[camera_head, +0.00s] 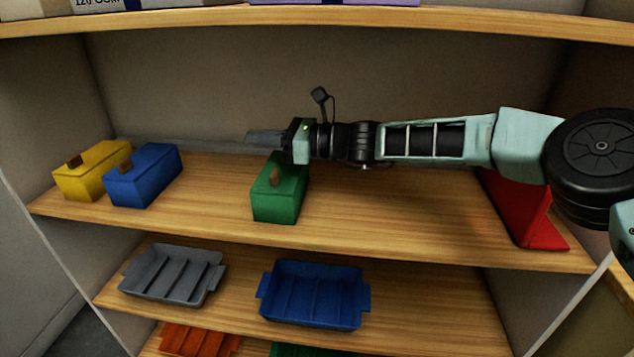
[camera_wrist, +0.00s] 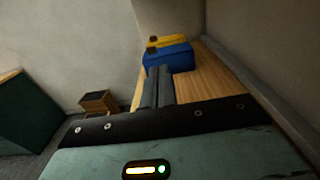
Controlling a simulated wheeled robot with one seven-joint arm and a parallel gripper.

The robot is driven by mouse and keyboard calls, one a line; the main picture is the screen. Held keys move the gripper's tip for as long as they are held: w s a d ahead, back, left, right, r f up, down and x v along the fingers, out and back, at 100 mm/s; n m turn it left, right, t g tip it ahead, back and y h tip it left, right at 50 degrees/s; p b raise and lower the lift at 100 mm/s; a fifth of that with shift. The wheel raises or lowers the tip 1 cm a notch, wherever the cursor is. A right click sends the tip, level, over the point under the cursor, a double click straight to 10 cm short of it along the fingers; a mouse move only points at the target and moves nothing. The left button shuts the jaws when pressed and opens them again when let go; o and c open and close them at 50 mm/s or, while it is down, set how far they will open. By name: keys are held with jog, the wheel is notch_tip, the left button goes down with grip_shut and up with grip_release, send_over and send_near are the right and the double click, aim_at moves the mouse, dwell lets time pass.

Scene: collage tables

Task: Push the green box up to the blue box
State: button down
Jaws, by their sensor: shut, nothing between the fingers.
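The green box (camera_head: 277,200), with a brown knob on its lid, stands on the wooden shelf near the middle. The blue box (camera_head: 144,177) stands to its left with a wide gap of bare shelf between them. In the wrist view the blue box (camera_wrist: 168,59) is ahead of the fingers. My gripper (camera_head: 262,136) is shut and empty, pointing left above and behind the green box, partly covering its back end. Its closed fingers show in the wrist view (camera_wrist: 157,82). I cannot tell whether the gripper touches the green box, which I cannot make out in the wrist view.
A yellow box (camera_head: 88,172) stands just left of the blue box. A red object (camera_head: 530,215) stands at the shelf's right end. The back wall is close behind my arm. A shelf below holds a grey tray (camera_head: 173,275) and a blue tray (camera_head: 313,296).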

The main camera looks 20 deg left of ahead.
jog(key=p, duration=0.2)
send_over(302, 183)
jog(key=v, duration=0.5)
jog(key=f, duration=0.9)
jog(key=shift+s+a+f, duration=0.1)
jog(key=shift+a+f, duration=0.2)
jog(key=shift+a, duration=0.1)
jog(key=shift+a+f+p, duration=0.1)
jog(key=shift+f+p, duration=0.05)
jog(key=shift+p, duration=0.25)
jog(key=shift+s+a, duration=0.1)
jog(key=shift+a, duration=0.25)
jog(key=shift+a, duration=0.1)
